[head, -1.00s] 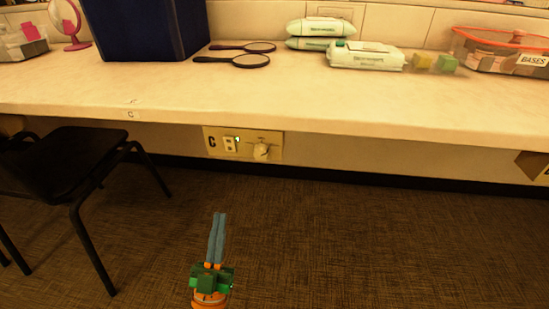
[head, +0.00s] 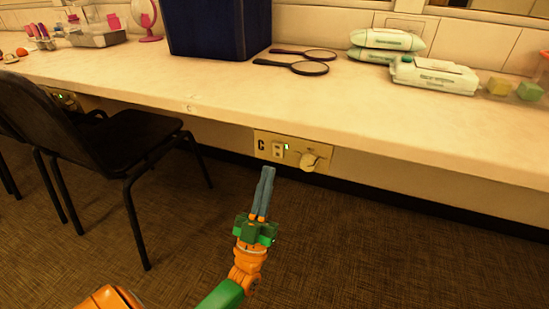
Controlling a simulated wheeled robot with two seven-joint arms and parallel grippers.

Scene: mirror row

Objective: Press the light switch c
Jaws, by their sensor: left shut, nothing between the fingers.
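The light switch c (head: 278,149) is a small rocker on a beige panel (head: 264,137) under the counter's front edge. My right gripper is not in view.
The long counter (head: 200,88) overhangs the panel. A black chair (head: 120,150) stands at left. On the counter are a dark blue bin (head: 215,28), two black hand mirrors (head: 305,67) and wipe packs (head: 435,75). Carpet floor in front is open.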

